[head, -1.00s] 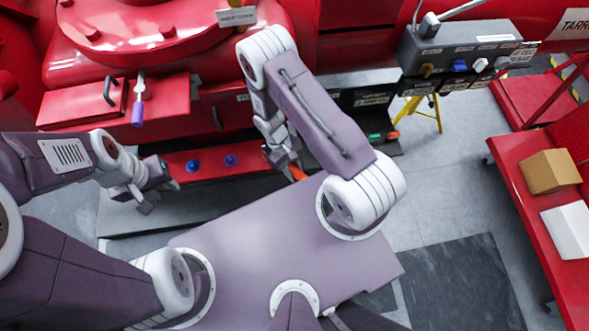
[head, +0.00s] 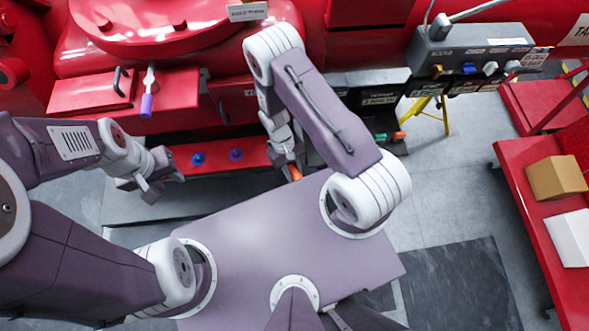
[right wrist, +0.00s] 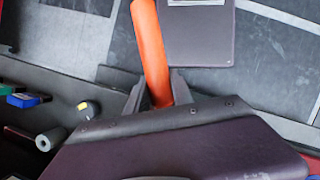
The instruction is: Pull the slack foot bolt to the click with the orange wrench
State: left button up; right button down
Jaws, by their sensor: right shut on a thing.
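Two blue-headed bolts, one at left (head: 198,159) and one at right (head: 236,154), stand on the red foot strip (head: 213,165) at the base of the red machine. I cannot tell which is slack. My right gripper (head: 290,168) is right of both bolts and shut on the orange wrench (head: 296,174). In the right wrist view the wrench's orange shaft (right wrist: 150,45) sticks out between the fingers; its working end cannot be made out. My left gripper (head: 163,184) looks open and empty, left of the left bolt and apart from it.
A purple-handled tool (head: 147,100) lies on a red shelf (head: 175,95) above the foot strip. A grey socket box (head: 470,50) stands at upper right over a yellow stand (head: 432,110). A red cart (head: 540,210) with boxes is at far right. Open floor lies between.

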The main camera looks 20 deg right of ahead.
jog(key=shift+a, duration=0.1)
jog(key=shift+s+a+m+y, duration=0.15)
jog(key=shift+a+m+y, duration=0.25)
jog(key=shift+a+m, duration=0.7)
jog(key=shift+a, duration=0.25)
dwell(0.3)
